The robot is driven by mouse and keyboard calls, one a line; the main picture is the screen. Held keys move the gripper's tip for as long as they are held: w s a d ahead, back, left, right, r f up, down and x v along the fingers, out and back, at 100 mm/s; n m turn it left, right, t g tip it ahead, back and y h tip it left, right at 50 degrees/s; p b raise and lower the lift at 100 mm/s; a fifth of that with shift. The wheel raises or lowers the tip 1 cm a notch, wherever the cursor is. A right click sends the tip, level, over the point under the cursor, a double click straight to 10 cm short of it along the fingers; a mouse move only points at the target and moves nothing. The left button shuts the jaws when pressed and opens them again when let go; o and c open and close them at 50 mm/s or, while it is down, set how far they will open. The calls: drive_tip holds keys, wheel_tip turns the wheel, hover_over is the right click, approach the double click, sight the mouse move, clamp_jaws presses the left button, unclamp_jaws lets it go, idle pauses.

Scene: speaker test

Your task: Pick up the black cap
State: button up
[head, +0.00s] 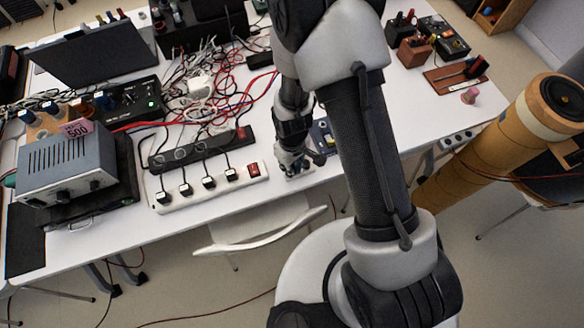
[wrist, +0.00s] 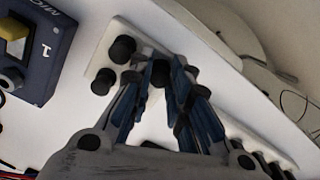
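Several black caps stand on a small white block (wrist: 148,42) in the wrist view. One black cap (wrist: 122,49) is near its upper end, and another (wrist: 103,81) is at its left edge. A third black cap (wrist: 160,72) lies between the tips of my gripper (wrist: 161,80). The blue fingers look open, with some gap around that cap; whether either finger touches it I cannot tell. In the head view my gripper (head: 291,160) points down over the white block (head: 298,174) at the table's front edge, hiding most of the caps.
A blue box (wrist: 42,45) with a yellow part stands left of the block in the wrist view. A white power strip (head: 190,196) with black plugs lies left of my gripper, with tangled cables behind it. A white chair (head: 262,238) stands before the table (head: 420,120).

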drive_tip(key=shift+c, duration=1.1)
wheel_tip(320, 180, up, 20)
drive_tip(key=p, duration=0.6)
drive_tip(key=shift+r, duration=0.15)
wheel_tip(320, 180, up, 4)
drive_tip(key=p, duration=0.3)
drive_tip(key=shift+w+d, duration=0.1)
